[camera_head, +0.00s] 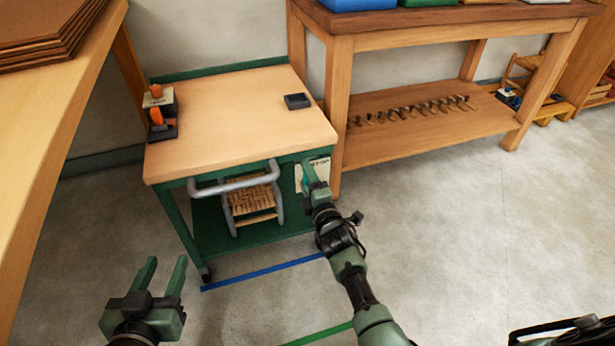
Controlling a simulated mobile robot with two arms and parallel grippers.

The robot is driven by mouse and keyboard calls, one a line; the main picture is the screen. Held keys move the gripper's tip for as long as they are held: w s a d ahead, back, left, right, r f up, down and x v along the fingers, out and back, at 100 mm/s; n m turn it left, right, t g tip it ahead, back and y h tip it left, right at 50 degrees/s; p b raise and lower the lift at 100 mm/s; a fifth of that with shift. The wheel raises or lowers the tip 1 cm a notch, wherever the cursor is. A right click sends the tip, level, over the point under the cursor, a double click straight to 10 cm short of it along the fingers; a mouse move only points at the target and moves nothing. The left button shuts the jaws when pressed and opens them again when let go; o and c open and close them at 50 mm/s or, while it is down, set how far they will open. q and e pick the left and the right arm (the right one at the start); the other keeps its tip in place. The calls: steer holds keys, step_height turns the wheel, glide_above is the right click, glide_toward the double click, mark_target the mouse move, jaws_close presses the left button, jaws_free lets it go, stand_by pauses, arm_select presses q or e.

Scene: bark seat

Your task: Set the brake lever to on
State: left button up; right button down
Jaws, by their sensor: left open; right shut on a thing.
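The wooden-topped cart (240,110) has a green frame. A cream plate with dark lettering (322,168) sits at its front right corner. My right gripper (309,172) is at that plate, shut on a small teal piece that looks like a lever; the fingers hide most of it, so its setting cannot be told. An orange lever (156,116) on a dark base stands at the cart top's left edge, in front of a small labelled box with an orange top (157,98). My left gripper (157,277) is open and empty, low over the floor in front of the cart.
A grey handle (235,183) juts from the cart's front, with a woven stool (252,201) behind it. A blue line (262,272) marks the floor. A workbench (430,125) stands right, another table (50,110) left.

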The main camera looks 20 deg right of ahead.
steer(key=c, duration=0.5)
jaws_free()
steer(key=shift+a, duration=0.15)
steer(key=shift+s, duration=0.15)
arm_select(q)
steer(key=s+a+f+g+y+p, duration=0.1)
steer(key=s+a+f+g+p, duration=0.1)
steer(key=s+f+g, duration=0.3)
step_height(320, 180, down, 3)
steer(key=shift+s+a+f+g, duration=0.15)
steer(key=shift+s+a+g, duration=0.3)
steer(key=shift+s, duration=0.4)
arm_select(e)
steer(key=s, duration=0.7)
steer(key=shift+s, duration=0.25)
